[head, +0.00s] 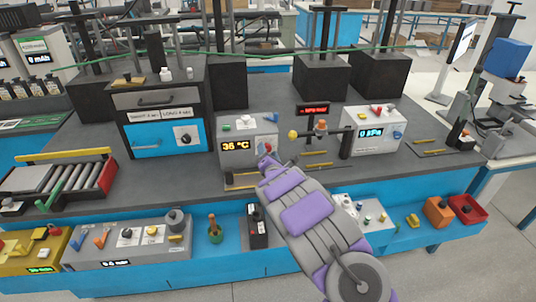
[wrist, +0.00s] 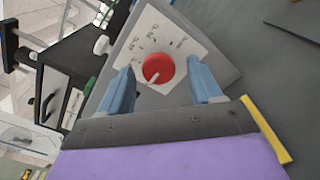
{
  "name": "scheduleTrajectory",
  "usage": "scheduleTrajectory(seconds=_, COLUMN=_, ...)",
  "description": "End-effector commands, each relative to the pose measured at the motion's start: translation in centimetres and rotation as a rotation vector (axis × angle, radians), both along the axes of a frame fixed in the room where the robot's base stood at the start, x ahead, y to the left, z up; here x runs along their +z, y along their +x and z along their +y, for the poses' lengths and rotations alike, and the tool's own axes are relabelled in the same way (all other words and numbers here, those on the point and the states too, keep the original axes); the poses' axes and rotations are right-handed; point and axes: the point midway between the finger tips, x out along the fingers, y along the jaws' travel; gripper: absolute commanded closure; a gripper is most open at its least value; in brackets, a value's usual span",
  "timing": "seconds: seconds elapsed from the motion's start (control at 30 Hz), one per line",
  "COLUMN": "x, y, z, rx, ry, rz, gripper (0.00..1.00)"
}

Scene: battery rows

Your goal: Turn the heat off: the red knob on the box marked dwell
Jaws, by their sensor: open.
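The red knob (wrist: 158,68) is round with a pale pointer line. It sits on a white marked plate on the face of a grey box (wrist: 220,68) in the wrist view. The lettering there is too small to read, so I cannot confirm the word dwell. In the head view my gripper (head: 265,154) is at the front right of a grey box (head: 230,131) showing 36 °C, and it hides part of that face. In the wrist view my gripper (wrist: 160,72) is open, with one blue finger on each side of the knob; I cannot tell if they touch it.
A white box with a blue display (head: 374,130) stands to the right, and an orange-topped fitting (head: 321,128) is between the boxes. A black cabinet with a blue drawer (head: 165,139) stands left. Lower panels with knobs (head: 130,248) line the front.

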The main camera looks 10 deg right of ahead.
Motion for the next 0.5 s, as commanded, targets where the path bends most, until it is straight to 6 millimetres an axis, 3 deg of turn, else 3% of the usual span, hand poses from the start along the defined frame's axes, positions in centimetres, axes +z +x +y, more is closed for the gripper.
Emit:
scheduleTrajectory(seconds=0.27, x=0.2, y=-0.8, z=0.1, rx=0.001, ry=0.001, rz=-0.002, gripper=0.36)
scheduleTrajectory(seconds=0.5, x=0.1, y=-3.9, z=0.1, rx=-0.001, ry=-0.001, rz=0.002, gripper=0.36)
